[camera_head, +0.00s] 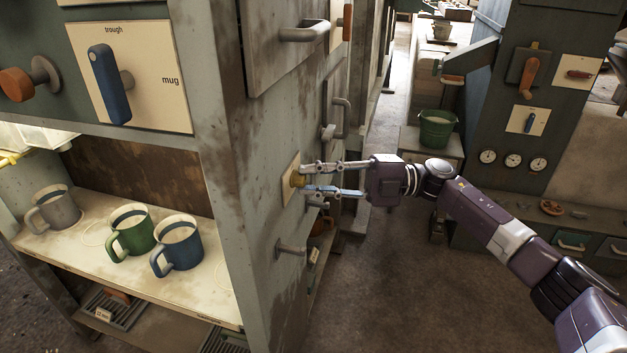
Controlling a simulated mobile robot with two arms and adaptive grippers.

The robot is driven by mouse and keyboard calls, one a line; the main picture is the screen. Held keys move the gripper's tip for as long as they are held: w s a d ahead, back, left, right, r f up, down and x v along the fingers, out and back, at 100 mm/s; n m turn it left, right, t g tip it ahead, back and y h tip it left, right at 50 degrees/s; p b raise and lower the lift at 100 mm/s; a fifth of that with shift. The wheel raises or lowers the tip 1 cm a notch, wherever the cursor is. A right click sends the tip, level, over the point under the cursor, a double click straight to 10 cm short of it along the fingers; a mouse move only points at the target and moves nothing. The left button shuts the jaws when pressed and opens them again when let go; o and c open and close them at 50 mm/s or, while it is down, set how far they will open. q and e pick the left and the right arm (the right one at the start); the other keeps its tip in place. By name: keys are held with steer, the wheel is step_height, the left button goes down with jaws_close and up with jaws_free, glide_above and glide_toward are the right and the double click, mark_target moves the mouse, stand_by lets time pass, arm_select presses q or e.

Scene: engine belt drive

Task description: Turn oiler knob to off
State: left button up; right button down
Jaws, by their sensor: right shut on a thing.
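My right gripper (308,180) reaches in from the right at the side of the grey cabinet. It is shut on a small yellow knob (297,181), which sits on a cream plate (290,179) on the cabinet's side wall. The fingers cover part of the knob and plate, so I cannot read any marking or the knob's setting. I cannot confirm from a label that this is the oiler knob. My left gripper is not in view.
The cabinet (232,215) has bar handles (291,247) on its side. Three mugs (131,232) stand on its shelf at left. A blue lever (108,85) is on a plate marked "trough" and "mug". A green bucket (437,130) stands behind my arm. Floor below my arm is clear.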

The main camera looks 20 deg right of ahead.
stand_by(0.3)
steer(key=c, duration=1.7)
jaws_free()
steer(key=v, duration=1.2)
